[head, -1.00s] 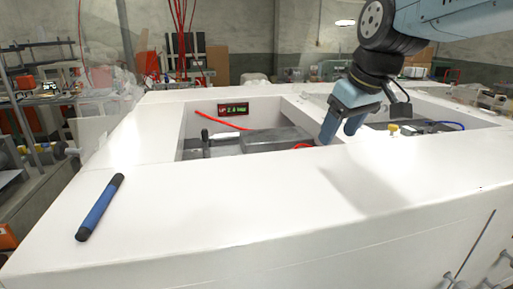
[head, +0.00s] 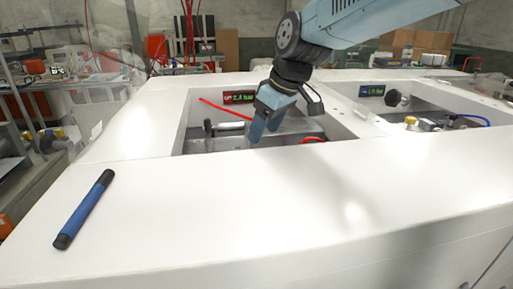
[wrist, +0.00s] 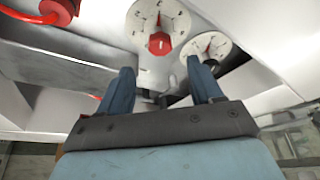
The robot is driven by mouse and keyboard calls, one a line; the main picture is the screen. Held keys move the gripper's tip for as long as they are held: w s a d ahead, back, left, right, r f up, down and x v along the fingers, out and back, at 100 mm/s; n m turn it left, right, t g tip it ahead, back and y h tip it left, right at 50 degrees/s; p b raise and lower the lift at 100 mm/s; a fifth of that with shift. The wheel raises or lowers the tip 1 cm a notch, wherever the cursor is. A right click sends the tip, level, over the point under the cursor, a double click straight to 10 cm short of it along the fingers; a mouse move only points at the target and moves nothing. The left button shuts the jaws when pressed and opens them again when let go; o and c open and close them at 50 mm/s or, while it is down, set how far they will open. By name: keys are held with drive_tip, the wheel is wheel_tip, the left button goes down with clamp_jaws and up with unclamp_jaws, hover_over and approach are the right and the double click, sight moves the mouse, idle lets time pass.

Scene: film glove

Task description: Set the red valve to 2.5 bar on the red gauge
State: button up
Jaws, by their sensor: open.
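In the wrist view a red, many-sided knob (wrist: 159,43), which looks like the red valve, sits at the lower edge of a white round dial (wrist: 158,14). A second white dial (wrist: 209,46) with a red pointer is to its right. In the head view a small display (head: 239,97) with a red left end and green digits is on the back wall of the left recess; its digits are too small to read surely. My gripper (head: 264,135) is open and empty over this recess. In the wrist view its fingers (wrist: 160,72) point toward the knob, apart from it.
The left recess (head: 184,120) also holds red hoses (head: 225,108) and grey metal parts. A blue pen-like cylinder (head: 84,209) lies on the clear white front surface.

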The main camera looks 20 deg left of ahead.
drive_tip(key=x, duration=0.7)
drive_tip(key=shift+f, duration=0.1)
drive_tip(key=shift+c, duration=0.5)
drive_tip(key=c, duration=1)
drive_tip(key=shift+o, duration=0.2)
drive_tip(key=shift+m, duration=0.6)
drive_tip(key=o, duration=1.1)
drive_tip(key=shift+c, duration=0.2)
drive_tip(key=shift+t, duration=0.3)
drive_tip(key=v, duration=1.4)
drive_tip(key=shift+a, duration=0.15)
